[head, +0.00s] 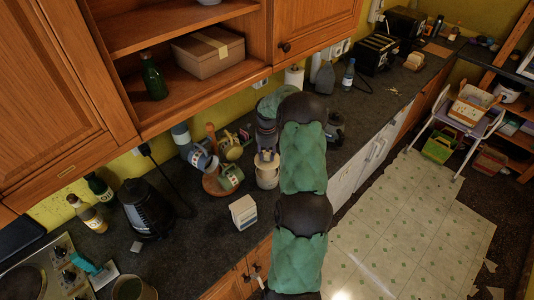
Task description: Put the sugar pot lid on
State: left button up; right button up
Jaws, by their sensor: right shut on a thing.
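The sugar pot (267,179), a cream cylinder, stands upright on the dark worktop near the middle of the head view. My right gripper (267,156) points down at the top of the pot, with its fingers at the rim. It is shut on what looks like the sugar pot lid, which is mostly hidden by the fingers. I cannot tell whether the lid touches the rim. My left gripper is out of view.
A wooden mug tree (212,184) with several mugs stands just left of the pot. A small white carton (243,212) stands in front of it. A black kettle (146,208) is farther left. Open cupboard shelves (170,40) overhang the worktop at the back.

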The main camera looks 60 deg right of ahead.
aim_at(267, 161)
jog(key=shift+f+b, duration=1.6)
jog(key=shift+f, duration=0.85)
jog(key=shift+f+b, duration=0.85)
jog(key=shift+f, duration=0.1)
jog(key=o, duration=1.2)
notch_tip(267, 161, up, 12)
jog(key=shift+r, duration=0.1)
